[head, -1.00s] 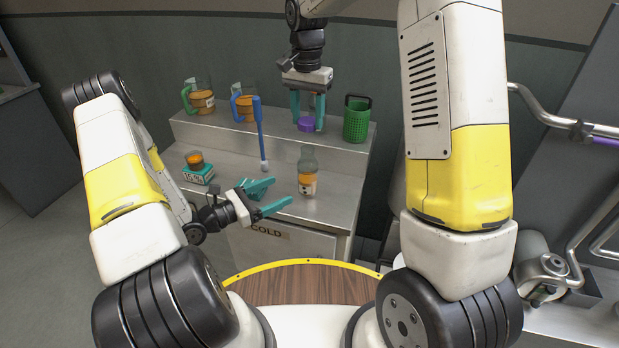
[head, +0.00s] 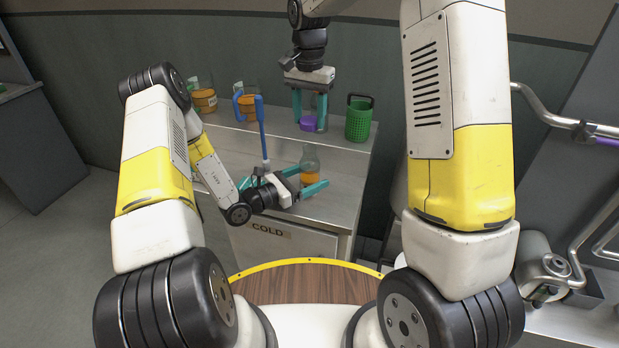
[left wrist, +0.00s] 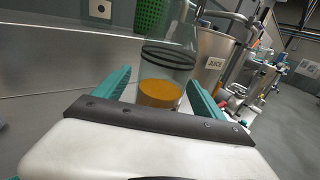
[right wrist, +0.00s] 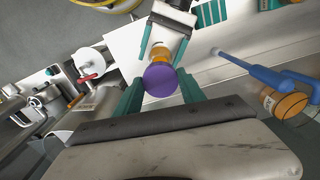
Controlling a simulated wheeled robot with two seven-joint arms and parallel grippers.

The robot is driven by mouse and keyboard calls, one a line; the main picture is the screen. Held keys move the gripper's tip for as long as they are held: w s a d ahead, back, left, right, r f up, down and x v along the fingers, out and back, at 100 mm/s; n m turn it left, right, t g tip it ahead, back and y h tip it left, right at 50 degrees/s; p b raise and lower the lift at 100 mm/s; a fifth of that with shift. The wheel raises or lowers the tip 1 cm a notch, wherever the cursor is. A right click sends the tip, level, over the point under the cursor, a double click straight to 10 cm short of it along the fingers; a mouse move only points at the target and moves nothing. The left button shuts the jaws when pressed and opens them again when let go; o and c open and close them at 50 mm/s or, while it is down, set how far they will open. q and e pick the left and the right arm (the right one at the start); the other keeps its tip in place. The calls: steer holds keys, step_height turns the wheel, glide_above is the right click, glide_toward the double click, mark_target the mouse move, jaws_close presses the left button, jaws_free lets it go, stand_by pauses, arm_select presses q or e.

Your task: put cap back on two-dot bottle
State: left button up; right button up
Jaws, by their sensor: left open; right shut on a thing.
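The clear bottle (head: 310,160), with orange juice in its lower part, stands upright on the lower counter. Its dots cannot be made out. My left gripper (head: 306,180) is open around the bottle, one finger to each side in the left wrist view, where the bottle (left wrist: 168,60) sits between the fingertips. The purple cap (head: 308,124) is held by my right gripper (head: 309,118), which is shut on it, higher than the bottle and apart from it. In the right wrist view the cap (right wrist: 160,79) covers most of the bottle, and an orange edge shows beside it.
A green basket (head: 359,120) stands on the raised shelf right of the cap. A blue-handled tool (head: 260,130) stands close left of the bottle. Two juice jugs, one with a blue handle (head: 248,105), stand on the shelf at left. The counter right of the bottle is clear.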

arm_select(q)
jaws_close()
arm_select(e)
glide_above(309, 148)
steer(key=shift+f, duration=2.45)
steer(key=shift+f, duration=0.15)
steer(key=shift+f, duration=0.75)
steer(key=shift+f, duration=0.55)
